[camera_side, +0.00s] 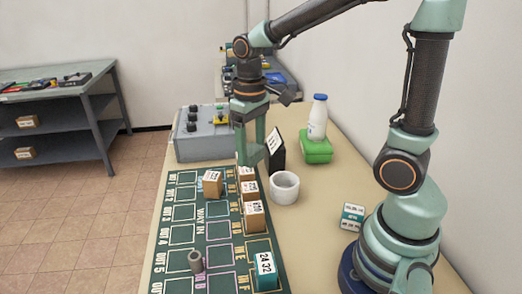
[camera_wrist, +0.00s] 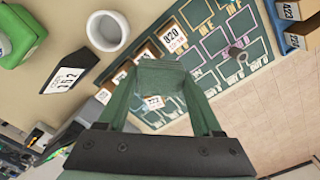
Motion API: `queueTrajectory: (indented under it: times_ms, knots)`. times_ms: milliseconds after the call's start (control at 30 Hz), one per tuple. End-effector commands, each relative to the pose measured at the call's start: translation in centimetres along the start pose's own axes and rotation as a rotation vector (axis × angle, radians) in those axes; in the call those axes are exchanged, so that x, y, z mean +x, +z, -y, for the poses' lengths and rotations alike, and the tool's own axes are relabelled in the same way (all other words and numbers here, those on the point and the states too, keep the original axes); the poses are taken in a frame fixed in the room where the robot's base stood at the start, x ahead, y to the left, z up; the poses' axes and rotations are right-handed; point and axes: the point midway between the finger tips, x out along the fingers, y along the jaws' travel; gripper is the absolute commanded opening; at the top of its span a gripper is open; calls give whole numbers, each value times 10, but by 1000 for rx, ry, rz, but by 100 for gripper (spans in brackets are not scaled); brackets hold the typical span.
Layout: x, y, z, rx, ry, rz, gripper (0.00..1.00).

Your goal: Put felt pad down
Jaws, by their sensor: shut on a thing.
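My gripper (camera_side: 250,160) is above the far end of the printed green mat (camera_side: 219,230), its fingers pointing down. In the wrist view my gripper (camera_wrist: 160,80) is shut on a green block-like piece (camera_wrist: 160,74), which appears to be the felt pad. Its colour is close to that of the fingers, so its edges are hard to tell in the side view. It appears held above the mat and the cartons, but the exact gap below it cannot be told.
Several labelled brown cartons (camera_side: 254,216) stand on the mat's right side, with a teal box (camera_side: 263,265) nearer. A grey cylinder (camera_side: 196,262) stands at left. A white cup (camera_side: 285,187), dark labelled box (camera_side: 276,152) and bottle (camera_side: 318,118) on a green box (camera_side: 315,148) stand right.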

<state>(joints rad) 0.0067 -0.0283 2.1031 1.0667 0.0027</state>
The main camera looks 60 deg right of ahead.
Motion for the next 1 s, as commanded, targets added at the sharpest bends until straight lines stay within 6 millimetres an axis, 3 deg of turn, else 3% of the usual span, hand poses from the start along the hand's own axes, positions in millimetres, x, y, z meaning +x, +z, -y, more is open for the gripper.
queueTrajectory:
  times_ms: [167,400,600,833,1000]
  knots:
    - [-4,-4,-34,127,0,0,15]
    - [-14,2,-122,454,0,0,15]
    - [-21,19,-180,671,0,0,15]
    - [-19,30,-206,774,0,3,15]
    - [12,32,-206,778,-2,8,15]
